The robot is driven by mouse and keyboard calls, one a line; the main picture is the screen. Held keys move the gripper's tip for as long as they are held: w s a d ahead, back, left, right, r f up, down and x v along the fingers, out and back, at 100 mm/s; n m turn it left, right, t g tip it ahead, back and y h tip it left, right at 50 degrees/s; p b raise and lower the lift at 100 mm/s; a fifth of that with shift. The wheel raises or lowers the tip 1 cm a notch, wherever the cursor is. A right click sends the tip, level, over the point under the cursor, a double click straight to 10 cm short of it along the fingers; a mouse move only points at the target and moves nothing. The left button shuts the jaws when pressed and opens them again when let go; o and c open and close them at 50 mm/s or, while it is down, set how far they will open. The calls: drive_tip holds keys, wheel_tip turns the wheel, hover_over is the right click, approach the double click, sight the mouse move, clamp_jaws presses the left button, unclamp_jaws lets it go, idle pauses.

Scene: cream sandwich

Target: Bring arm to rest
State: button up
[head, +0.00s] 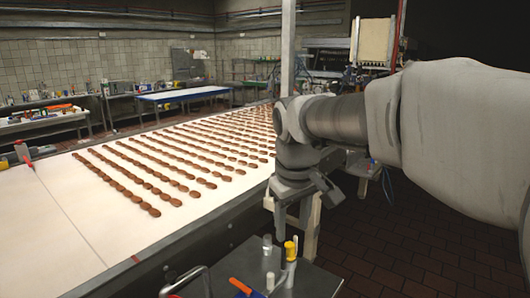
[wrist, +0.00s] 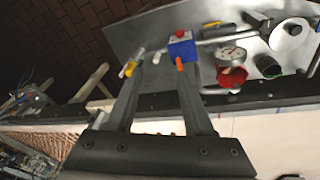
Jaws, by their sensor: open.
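My arm comes in from the right of the head view. My gripper (head: 290,222) hangs pointing down beside the near edge of the conveyor belt (head: 60,230), above a small metal cart. In the wrist view the two fingers of my gripper (wrist: 163,62) stand apart with nothing held between them. A blue box with a red button (wrist: 182,47) appears just beyond the right fingertip there. I cannot tell how far below the fingers it is.
The metal cart top (head: 310,284) carries a yellow-capped item (head: 290,250) and an orange-handled tool (head: 240,286). The wrist view also shows a gauge (wrist: 230,55) and red cup (wrist: 232,76). Rows of brown biscuits (head: 150,176) cover the belt. Tiled floor (head: 400,250) at right looks clear.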

drive_tip(key=s+d+f+m+t, duration=0.1)
drive_tip(key=s+d+m, duration=0.2)
drive_tip(key=s, duration=0.6)
drive_tip(key=s+d+f+m+t, duration=0.1)
drive_tip(key=s+d+f+m, duration=0.1)
drive_tip(key=s+d, duration=0.3)
drive_tip(key=s, duration=0.4)
drive_tip(key=shift+s+d+f+m+t, duration=0.15)
drive_tip(key=shift+d+f+m+t, duration=0.15)
drive_tip(key=shift+d+m+t, duration=0.1)
